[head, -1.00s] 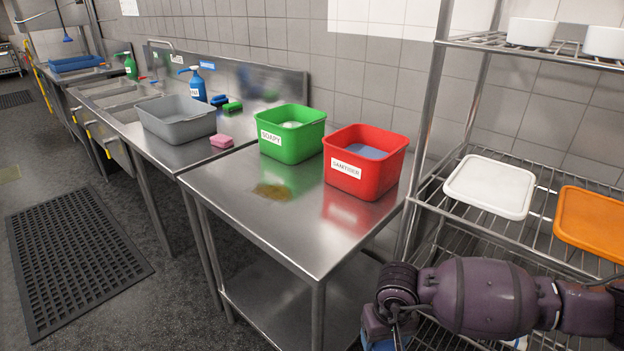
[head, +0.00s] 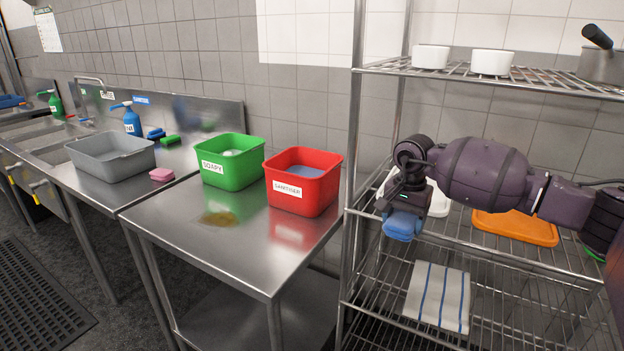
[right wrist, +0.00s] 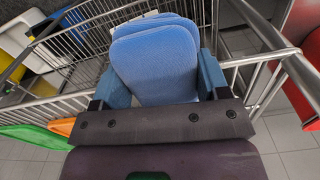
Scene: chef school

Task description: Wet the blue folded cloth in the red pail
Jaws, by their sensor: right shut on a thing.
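The blue folded cloth (head: 403,225) hangs below my right gripper (head: 405,206), in front of the wire rack. In the right wrist view the cloth (right wrist: 155,62) is between the two fingers of the right gripper (right wrist: 158,85), which is shut on it. The red pail (head: 303,182), labelled sanitiser, stands on the steel table to the left of the gripper and holds bluish liquid. A red surface, probably the pail (right wrist: 302,65), shows at the right edge of the right wrist view. My left gripper is not in view.
A green soapy pail (head: 230,162) stands left of the red one on the steel table (head: 215,245), with a brown stain before it. The wire rack's post (head: 352,170) stands between cloth and pail. The rack holds lids, white dishes (head: 430,57) and a striped towel (head: 438,296).

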